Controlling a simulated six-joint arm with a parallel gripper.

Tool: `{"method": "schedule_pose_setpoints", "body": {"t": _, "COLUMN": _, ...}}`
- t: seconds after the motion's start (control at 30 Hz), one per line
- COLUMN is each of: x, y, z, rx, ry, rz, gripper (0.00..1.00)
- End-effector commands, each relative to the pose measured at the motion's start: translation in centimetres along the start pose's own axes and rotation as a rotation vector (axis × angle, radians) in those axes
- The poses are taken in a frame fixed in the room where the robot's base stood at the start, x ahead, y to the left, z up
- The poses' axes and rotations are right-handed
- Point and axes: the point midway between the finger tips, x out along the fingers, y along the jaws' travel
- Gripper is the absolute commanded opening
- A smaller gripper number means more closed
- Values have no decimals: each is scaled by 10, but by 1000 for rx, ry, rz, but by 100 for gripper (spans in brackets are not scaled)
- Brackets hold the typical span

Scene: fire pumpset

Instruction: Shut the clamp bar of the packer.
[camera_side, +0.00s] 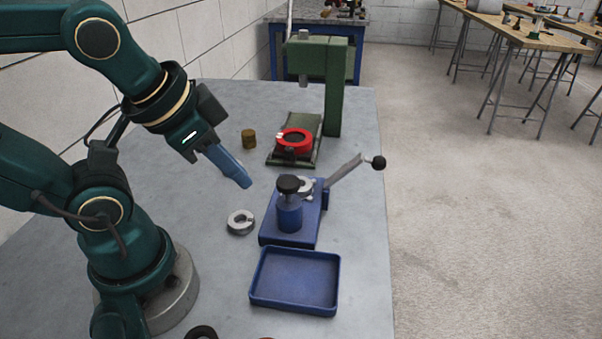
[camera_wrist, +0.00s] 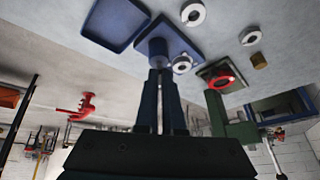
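The packer is a blue base (camera_side: 283,238) with a blue cylinder (camera_side: 290,216) topped by a black knob (camera_side: 288,184). A grey ring (camera_side: 306,186) sits behind the knob. A grey bar (camera_side: 344,171), apparently the clamp bar, slants up and right from the packer to a black ball (camera_side: 378,162); it stands raised. In the wrist view the packer (camera_wrist: 177,40) is beyond the fingertips, and I cannot make out the bar. My gripper (camera_side: 246,184) is in the air left of the packer, apart from it. A thin gap shows between its fingers (camera_wrist: 161,75); nothing is visibly held.
A blue tray (camera_side: 295,309) lies in front of the packer. A grey ring (camera_side: 241,222) lies to its left. A green press (camera_side: 334,95) with a red ring (camera_side: 294,141) stands behind, beside a brass cylinder (camera_side: 249,139). Bare table (camera_side: 358,235) lies right of the packer.

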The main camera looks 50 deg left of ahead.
Motion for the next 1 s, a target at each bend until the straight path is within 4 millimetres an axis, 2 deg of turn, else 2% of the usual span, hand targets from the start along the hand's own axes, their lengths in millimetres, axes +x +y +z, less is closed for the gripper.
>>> {"method": "schedule_pose_setpoints", "body": {"t": 0.1, "x": -1, "y": -22, "z": -13, "rx": 195, "ry": -22, "rz": -98, "gripper": 0}}
{"method": "schedule_pose_setpoints", "body": {"t": 0.23, "x": 4, "y": -39, "z": -30, "rx": 457, "ry": -82, "rz": -187, "gripper": 0}}
{"method": "schedule_pose_setpoints", "body": {"t": 0.37, "x": 14, "y": -48, "z": -55, "rx": 736, "ry": -146, "rz": -268, "gripper": 0}}
{"method": "schedule_pose_setpoints", "body": {"t": 0.5, "x": 31, "y": -46, "z": -88, "rx": 1056, "ry": -208, "rz": -356, "gripper": 0}}
{"method": "schedule_pose_setpoints", "body": {"t": 0.67, "x": 57, "y": -22, "z": -124, "rx": 1406, "ry": -258, "rz": -454, "gripper": 0}}
{"method": "schedule_pose_setpoints", "body": {"t": 0.8, "x": 83, "y": 15, "z": -148, "rx": 1691, "ry": -278, "rz": -538, "gripper": 0}}
{"method": "schedule_pose_setpoints", "body": {"t": 0.9, "x": 101, "y": 46, "z": -154, "rx": 1860, "ry": -280, "rz": -584, "gripper": 0}}
{"method": "schedule_pose_setpoints", "body": {"t": 1.0, "x": 117, "y": 74, "z": -150, "rx": 1979, "ry": -274, "rz": -608, "gripper": 0}}
